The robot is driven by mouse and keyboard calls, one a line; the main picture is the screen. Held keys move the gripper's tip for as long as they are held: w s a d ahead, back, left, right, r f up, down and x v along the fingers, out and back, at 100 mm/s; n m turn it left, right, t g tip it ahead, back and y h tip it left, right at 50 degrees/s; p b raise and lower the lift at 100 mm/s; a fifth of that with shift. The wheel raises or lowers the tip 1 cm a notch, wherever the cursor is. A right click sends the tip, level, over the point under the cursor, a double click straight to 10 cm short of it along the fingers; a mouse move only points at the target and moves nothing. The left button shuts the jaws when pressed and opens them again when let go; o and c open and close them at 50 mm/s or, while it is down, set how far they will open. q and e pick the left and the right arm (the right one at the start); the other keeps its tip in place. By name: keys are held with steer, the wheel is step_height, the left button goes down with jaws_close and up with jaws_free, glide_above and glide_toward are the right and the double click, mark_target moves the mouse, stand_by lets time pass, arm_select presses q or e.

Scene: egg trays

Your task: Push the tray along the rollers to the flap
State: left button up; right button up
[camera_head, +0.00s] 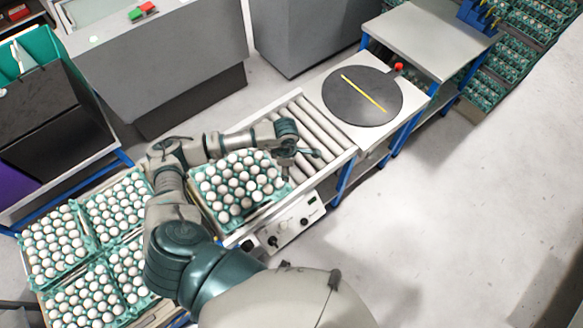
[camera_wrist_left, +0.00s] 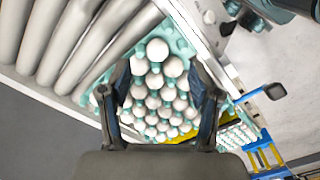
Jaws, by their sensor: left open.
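The teal egg tray (camera_head: 285,191) full of white eggs sits at the near end of the rollers (camera_head: 318,128), beside a small control box (camera_head: 290,225). My left gripper (camera_head: 309,156) is by the tray's right end, above the rollers. In the left wrist view its open fingers (camera_wrist_left: 160,103) frame the egg-filled tray (camera_wrist_left: 180,40), with nothing clearly gripped; contact cannot be told. The rollers fill the upper left there (camera_wrist_left: 75,45). My arm covers part of the tray's far side. My right gripper is out of view. I cannot make out a flap with certainty.
Bare rollers lie beyond the tray, leading to a black round plate (camera_head: 350,105) with a yellow strip and a red knob (camera_head: 399,66). Several full egg trays (camera_head: 85,218) stand at the lower left. A grey cabinet (camera_head: 160,55) stands behind. The right floor is clear.

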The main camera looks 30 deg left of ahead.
arm_select(q)
steer(key=b, duration=0.5)
glide_above(286, 187)
step_height(286, 187, down, 9)
steer(key=shift+d, duration=0.1)
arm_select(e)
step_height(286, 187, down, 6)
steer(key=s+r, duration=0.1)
arm_select(q)
step_height(286, 187, down, 3)
steer(key=shift+w+d+r+b, duration=0.1)
steer(key=shift+r+b, duration=0.1)
steer(key=shift+b, duration=0.95)
step_height(286, 187, down, 2)
steer(key=shift+f+b, duration=0.2)
steer(key=shift+b, duration=0.65)
steer(key=shift+a+f, duration=0.1)
steer(key=shift+a, duration=0.1)
steer(key=shift+d, duration=0.1)
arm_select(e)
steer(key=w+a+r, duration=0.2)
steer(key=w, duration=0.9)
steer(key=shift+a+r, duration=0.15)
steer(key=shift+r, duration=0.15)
